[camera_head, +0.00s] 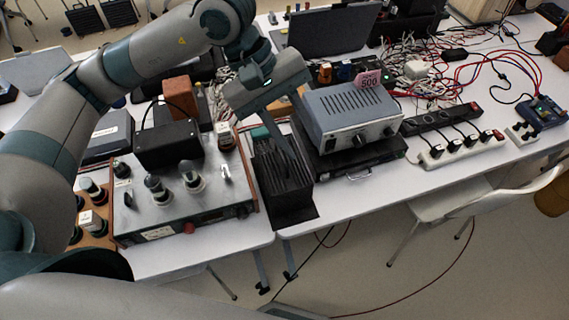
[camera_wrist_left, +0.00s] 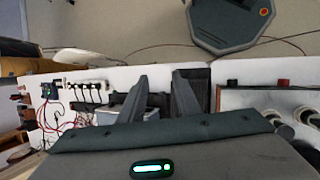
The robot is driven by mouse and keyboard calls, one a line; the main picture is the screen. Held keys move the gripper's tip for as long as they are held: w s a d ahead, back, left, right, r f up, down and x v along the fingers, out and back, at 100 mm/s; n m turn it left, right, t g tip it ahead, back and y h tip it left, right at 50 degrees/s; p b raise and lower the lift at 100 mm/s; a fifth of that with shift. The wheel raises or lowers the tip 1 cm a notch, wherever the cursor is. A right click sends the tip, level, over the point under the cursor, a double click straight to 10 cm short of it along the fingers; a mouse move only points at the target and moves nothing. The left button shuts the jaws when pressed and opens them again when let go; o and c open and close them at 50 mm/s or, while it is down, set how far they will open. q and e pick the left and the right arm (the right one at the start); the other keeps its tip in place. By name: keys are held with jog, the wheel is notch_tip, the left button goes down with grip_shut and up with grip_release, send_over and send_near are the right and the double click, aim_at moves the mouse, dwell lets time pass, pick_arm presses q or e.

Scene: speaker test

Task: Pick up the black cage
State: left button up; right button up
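The black cage (camera_head: 285,190) is a dark, slatted box on the table between the tube amplifier and the grey instrument in the head view. Its dark top also shows in the left wrist view (camera_wrist_left: 199,76), partly hidden behind one finger. My left gripper (camera_head: 283,143) is over the back part of the cage, pointing down, and hides some of it. In the left wrist view the two fingers (camera_wrist_left: 158,82) are spread apart with nothing held between them. Whether a finger touches the cage I cannot tell. My right gripper is not in view.
A tube amplifier (camera_head: 185,206) stands close left of the cage. A grey instrument (camera_head: 350,116) on a black case (camera_head: 352,158) stands close right. Power strips (camera_head: 455,148) and tangled cables lie farther right. The table's front edge is just before the cage.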

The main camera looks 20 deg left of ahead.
pick_arm(q)
jog(key=w+a+t+y, duration=0.2)
jog(key=w+a, duration=0.3)
jog(key=a, duration=0.3)
jog(key=shift+w+r+y, duration=0.3)
jog(key=shift+r+y, duration=0.1)
jog(key=shift+y, duration=0.5)
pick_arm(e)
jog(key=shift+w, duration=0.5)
pick_arm(q)
jog(key=shift+f, duration=0.1)
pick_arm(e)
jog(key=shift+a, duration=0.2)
pick_arm(q)
notch_tip(320, 180, down, 12)
jog(key=w+d+p, duration=0.1)
jog(key=d+p, duration=0.1)
jog(key=p, duration=0.2)
jog(key=shift+w+p, duration=0.15)
jog(key=shift+p, duration=0.25)
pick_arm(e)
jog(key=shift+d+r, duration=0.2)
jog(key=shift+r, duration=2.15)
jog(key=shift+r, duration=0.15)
